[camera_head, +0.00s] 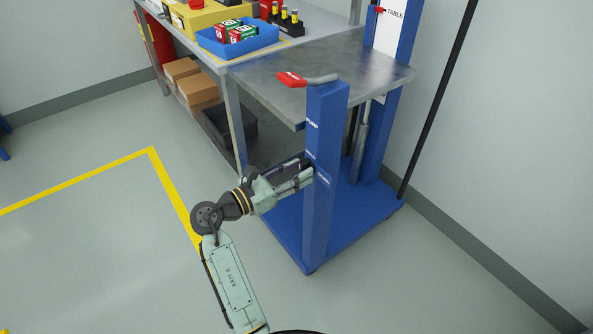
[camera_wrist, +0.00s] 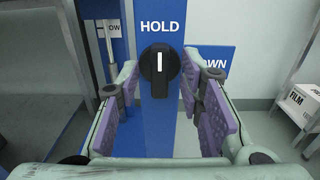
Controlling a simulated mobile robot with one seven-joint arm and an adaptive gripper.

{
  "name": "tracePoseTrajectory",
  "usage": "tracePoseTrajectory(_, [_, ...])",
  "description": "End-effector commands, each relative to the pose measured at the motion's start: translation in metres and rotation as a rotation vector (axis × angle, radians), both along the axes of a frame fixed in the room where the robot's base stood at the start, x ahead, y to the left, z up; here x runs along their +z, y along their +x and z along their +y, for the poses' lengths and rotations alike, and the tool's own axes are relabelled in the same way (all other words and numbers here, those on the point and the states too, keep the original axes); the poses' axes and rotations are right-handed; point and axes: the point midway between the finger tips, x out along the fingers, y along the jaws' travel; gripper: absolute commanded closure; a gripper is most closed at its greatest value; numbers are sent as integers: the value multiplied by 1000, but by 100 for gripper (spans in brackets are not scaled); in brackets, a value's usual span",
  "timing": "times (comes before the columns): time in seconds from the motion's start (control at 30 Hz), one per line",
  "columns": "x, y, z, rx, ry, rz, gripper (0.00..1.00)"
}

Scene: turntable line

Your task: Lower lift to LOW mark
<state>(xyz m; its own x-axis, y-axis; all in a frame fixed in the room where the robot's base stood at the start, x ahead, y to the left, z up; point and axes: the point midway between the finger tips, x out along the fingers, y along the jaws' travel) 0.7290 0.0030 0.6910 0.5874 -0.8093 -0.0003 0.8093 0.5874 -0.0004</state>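The blue lift (camera_head: 326,225) has a grey steel platform (camera_head: 330,75), about level with the workbench top beside it. A red pointer (camera_head: 379,10) on its mast is at the TABLE label (camera_head: 396,14). In the wrist view a black knob (camera_wrist: 160,70) sits on the blue post below the word HOLD, its white line upright. A label reading OW (camera_wrist: 112,29) shows behind on the left. My gripper (camera_wrist: 168,95) is open, with its purple pads left and right of the knob, not closed on it.
A red-ended handle (camera_head: 291,79) tops the lift's front post. The workbench (camera_head: 235,112) holds a blue bin (camera_head: 215,45) with small boxes. Cardboard boxes (camera_head: 197,88) and a dark crate (camera_head: 222,128) are below. Yellow-lined floor at left is clear. A FILM carton (camera_wrist: 300,108) stands at right.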

Motion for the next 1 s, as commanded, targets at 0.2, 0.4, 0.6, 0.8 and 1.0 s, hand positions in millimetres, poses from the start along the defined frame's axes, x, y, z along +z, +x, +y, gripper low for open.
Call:
tracePoseTrajectory(0.2, [0,2,-2,0,0,0,66])
tracePoseTrajectory(0.4, [0,1,-2,1,0,0,73])
tracePoseTrajectory(0.6, [0,1,-2,1,1,-1,86])
tracePoseTrajectory(0.8, [0,1,-2,1,1,-1,100])
tracePoseTrajectory(1.0, [0,1,-2,1,1,-1,100])
